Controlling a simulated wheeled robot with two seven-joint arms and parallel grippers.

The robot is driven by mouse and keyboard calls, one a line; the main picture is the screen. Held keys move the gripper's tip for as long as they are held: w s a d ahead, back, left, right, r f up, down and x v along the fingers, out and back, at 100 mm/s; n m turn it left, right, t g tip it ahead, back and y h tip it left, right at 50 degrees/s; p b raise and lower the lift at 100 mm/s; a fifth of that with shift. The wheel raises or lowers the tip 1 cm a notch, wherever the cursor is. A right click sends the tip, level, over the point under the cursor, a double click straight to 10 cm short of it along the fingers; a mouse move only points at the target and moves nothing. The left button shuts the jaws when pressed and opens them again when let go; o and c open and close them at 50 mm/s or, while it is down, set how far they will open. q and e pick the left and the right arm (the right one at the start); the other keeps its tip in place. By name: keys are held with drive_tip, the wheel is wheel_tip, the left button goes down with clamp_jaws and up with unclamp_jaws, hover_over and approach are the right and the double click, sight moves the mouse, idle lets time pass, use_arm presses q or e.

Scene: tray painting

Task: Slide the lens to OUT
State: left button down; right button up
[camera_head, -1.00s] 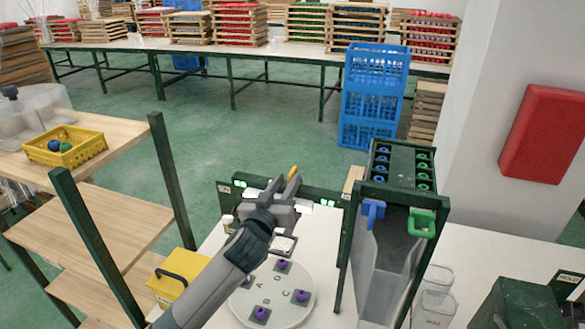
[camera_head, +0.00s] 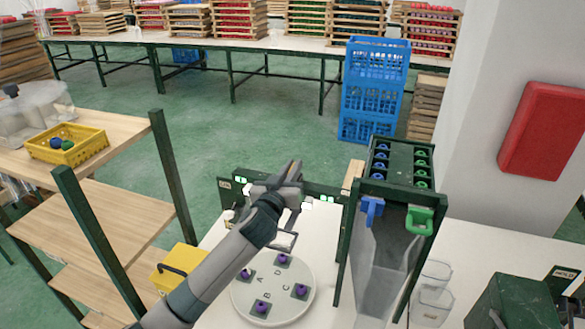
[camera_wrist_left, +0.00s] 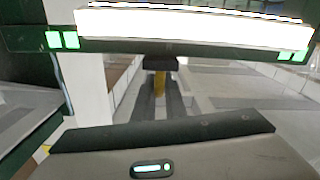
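A dark green rail (camera_head: 232,188) with a small label at its left end and green lights stands at the back of the white table. In the left wrist view a bright white bar (camera_wrist_left: 195,27) runs across the top, with green lights at both ends. A yellow tab (camera_wrist_left: 160,84) hangs under a dark block (camera_wrist_left: 160,62) below the bar. I cannot tell which part is the lens. My left gripper (camera_head: 291,170) is at the rail, its fingertips close together on both sides of the tab in the left wrist view (camera_wrist_left: 160,98). My arm hides part of the rail. My right gripper is not in view.
A round white plate (camera_head: 272,292) with several purple pegs lies in front of the rail. A yellow box (camera_head: 178,265) stands to the left, a green-framed rack (camera_head: 347,235) and clear containers (camera_head: 432,306) to the right. A wooden shelf (camera_head: 125,215) is at the left.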

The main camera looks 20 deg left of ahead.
use_arm(q)
drive_tip(key=d, duration=0.5)
drive_tip(key=d+b, duration=0.1)
drive_tip(key=d, duration=0.4)
drive_tip(key=shift+s+d+b, duration=0.2)
drive_tip(key=shift+d+b, duration=0.1)
drive_tip(key=shift+d, duration=0.05)
drive_tip(key=c, duration=1.9)
unclamp_jaws()
drive_tip(key=shift+o, duration=0.3)
drive_tip(key=shift+d, duration=0.25)
drive_tip(key=shift+a, duration=0.1)
